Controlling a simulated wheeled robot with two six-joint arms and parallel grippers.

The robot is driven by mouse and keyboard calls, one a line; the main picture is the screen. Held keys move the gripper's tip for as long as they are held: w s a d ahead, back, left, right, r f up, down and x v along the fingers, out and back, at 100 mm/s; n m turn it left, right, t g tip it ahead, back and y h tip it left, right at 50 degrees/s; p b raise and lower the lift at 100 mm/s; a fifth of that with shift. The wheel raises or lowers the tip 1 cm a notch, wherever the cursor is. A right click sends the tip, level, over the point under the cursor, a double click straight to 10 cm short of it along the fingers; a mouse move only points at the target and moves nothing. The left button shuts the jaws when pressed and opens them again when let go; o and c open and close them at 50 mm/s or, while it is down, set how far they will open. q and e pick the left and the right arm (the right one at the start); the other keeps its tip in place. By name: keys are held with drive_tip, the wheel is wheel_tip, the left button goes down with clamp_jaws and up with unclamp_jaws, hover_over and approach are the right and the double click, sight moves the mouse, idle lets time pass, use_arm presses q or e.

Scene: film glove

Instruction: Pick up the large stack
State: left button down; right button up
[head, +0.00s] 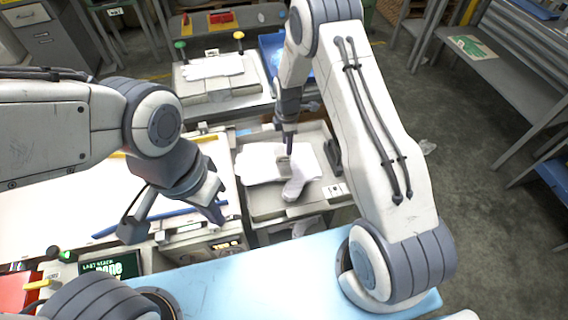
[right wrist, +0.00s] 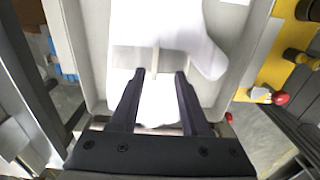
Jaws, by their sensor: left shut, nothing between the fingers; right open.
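A white glove-shaped stack (head: 298,180) lies in a grey tray (head: 262,207) in the middle of the head view. A grey band (right wrist: 140,58) crosses it in the right wrist view, where the stack (right wrist: 150,25) also shows. My right gripper (head: 288,148) is over this stack. In the right wrist view its open fingers (right wrist: 161,74) point at the band, apart from each other; whether they touch the stack I cannot tell. Another white stack (head: 212,67) lies on a farther bench. My left gripper (head: 217,214) is shut and empty over the white worktop.
A light blue surface (head: 270,272) is in front. A blue tray (head: 270,52) stands behind the right arm. A blue bar (head: 170,215) lies on the white worktop at left. A grey bench (head: 480,48) stands at right, with open floor before it.

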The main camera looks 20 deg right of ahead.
sight(283, 155)
wheel_tip(283, 155, down, 2)
drive_tip(key=f, duration=0.1)
drive_tip(key=f+p, duration=0.1)
drive_tip(key=f, duration=0.1)
drive_tip(key=a+f, duration=0.1)
drive_tip(key=shift+w+f+p, duration=0.15)
drive_tip(key=shift+w+p, duration=0.2)
drive_tip(key=shift+p, duration=0.05)
drive_tip(key=shift+w+f, duration=0.1)
drive_tip(key=shift+f, duration=0.5)
clamp_jaws()
idle(0.7)
